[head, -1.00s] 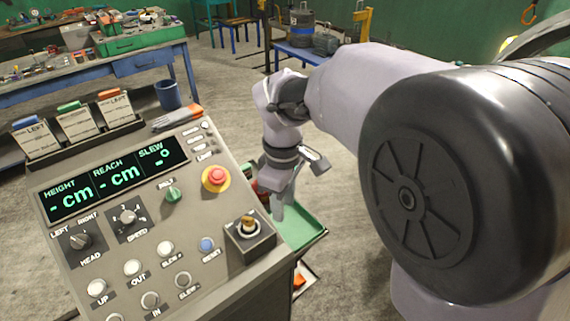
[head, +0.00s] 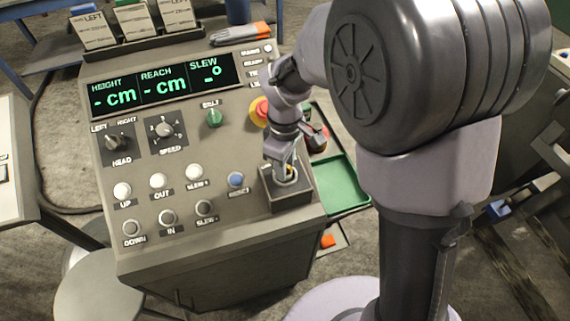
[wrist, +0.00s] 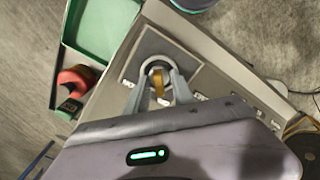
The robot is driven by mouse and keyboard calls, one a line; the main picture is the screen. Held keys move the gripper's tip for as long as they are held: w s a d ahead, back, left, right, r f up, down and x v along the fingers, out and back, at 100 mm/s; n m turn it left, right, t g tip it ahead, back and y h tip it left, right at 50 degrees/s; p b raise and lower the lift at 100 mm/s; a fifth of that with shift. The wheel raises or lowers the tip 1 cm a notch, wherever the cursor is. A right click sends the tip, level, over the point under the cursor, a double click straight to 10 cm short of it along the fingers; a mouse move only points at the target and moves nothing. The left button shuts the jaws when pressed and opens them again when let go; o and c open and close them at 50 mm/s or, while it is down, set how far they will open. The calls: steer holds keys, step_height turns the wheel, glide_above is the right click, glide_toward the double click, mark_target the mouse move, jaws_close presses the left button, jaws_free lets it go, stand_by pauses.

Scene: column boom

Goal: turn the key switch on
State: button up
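The key switch (head: 289,182) sits on a raised dark box at the lower right corner of the sloping console. My gripper (head: 283,170) points down over it, with the fingers at the switch. In the wrist view, the brass-coloured key (wrist: 158,84) stands in a round metal collar. The fingers of my gripper (wrist: 159,79) are on either side of the key, with a gap visible around it, so they look open. Contact with the key cannot be made out. The gripper partly hides the switch in the head view.
The console (head: 215,255) carries a display (head: 165,85) showing dashes, plus knobs and push buttons. A red emergency stop (head: 259,110) is close behind my gripper, partly hidden by my arm. A green tray (head: 341,184) is at the console's right side. A stool (head: 98,298) stands front left.

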steer(key=shift+w, duration=0.1)
jaws_close()
steer(key=shift+m, duration=6.5)
steer(key=shift+m+b, duration=0.4)
steer(key=shift+m, duration=1.2)
steer(key=shift+o, duration=1.2)
jaws_free()
